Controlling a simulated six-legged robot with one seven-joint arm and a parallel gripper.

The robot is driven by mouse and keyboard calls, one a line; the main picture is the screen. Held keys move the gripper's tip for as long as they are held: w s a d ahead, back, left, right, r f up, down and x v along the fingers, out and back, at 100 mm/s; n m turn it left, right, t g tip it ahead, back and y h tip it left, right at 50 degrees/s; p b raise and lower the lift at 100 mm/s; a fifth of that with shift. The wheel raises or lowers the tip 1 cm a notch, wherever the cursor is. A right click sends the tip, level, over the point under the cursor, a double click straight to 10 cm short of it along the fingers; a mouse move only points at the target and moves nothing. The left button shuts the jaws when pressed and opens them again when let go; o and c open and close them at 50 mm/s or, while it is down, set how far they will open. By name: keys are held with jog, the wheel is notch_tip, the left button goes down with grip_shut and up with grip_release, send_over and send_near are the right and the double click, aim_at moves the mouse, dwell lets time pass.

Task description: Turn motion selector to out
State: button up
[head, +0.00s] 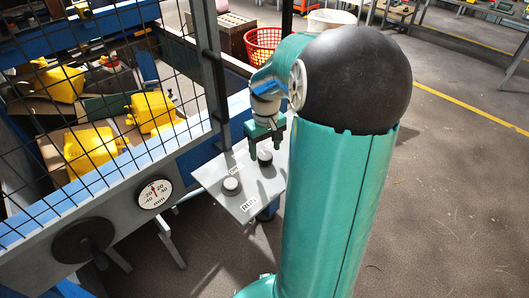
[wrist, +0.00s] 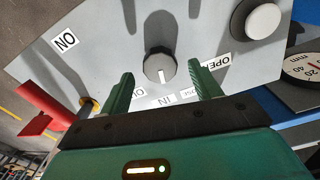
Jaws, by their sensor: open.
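The motion selector is a dark round knob with a white mark (wrist: 157,64) on a grey control panel (wrist: 200,25). Its mark points down in the wrist view, toward the IN label (wrist: 166,100). A partly hidden label beginning with O (wrist: 138,92) lies to the left of IN. My gripper (wrist: 162,82) is open, with one green finger on each side of the knob's lower edge. Nothing is held, and I cannot tell whether a finger touches the knob. In the head view my gripper (head: 265,146) points down just above the knob (head: 265,157).
A pale button (head: 232,185) sits beside the knob on the panel. A red lever (wrist: 45,110) is at the panel's edge in the wrist view. A wire mesh guard (head: 110,70), yellow jerry cans (head: 91,150) and a dial gauge (head: 155,194) stand left. The floor at right is clear.

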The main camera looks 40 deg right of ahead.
jog(key=shift+f, duration=1.25)
jog(key=c, duration=1)
jog(key=shift+o, duration=0.2)
jog(key=shift+m, duration=0.4)
jog(key=m, duration=0.3)
jog(key=shift+w+m, duration=0.1)
jog(key=shift+m, duration=0.2)
jog(key=m, duration=0.5)
